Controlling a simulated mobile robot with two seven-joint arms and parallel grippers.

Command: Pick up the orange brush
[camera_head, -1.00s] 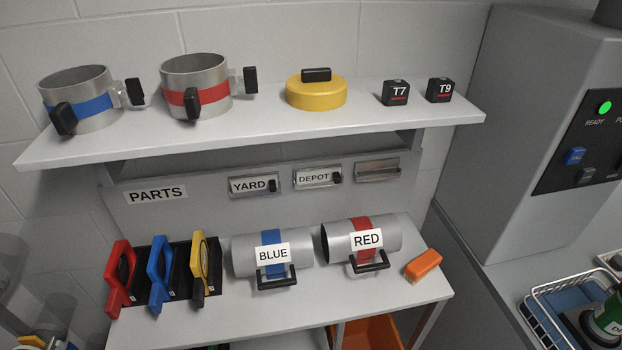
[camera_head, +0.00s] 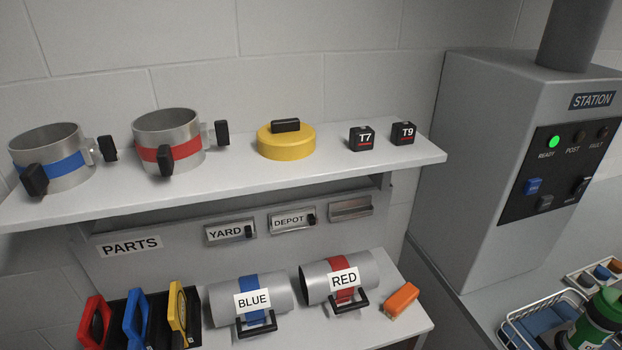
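The orange brush (camera_head: 401,300) is a small block with a pale lower edge. It lies on the right end of the lower shelf (camera_head: 408,325), to the right of the tube labelled RED (camera_head: 378,273). Nothing touches it from above. Neither of my grippers shows in the head view.
A tube labelled BLUE (camera_head: 284,292) and red, blue and yellow-framed parts (camera_head: 180,310) stand left on the lower shelf. The upper shelf (camera_head: 300,178) overhangs behind, holding two banded collars, a yellow lid (camera_head: 287,142) and two black blocks. A grey station (camera_head: 485,170) and wire basket (camera_head: 515,325) are at right.

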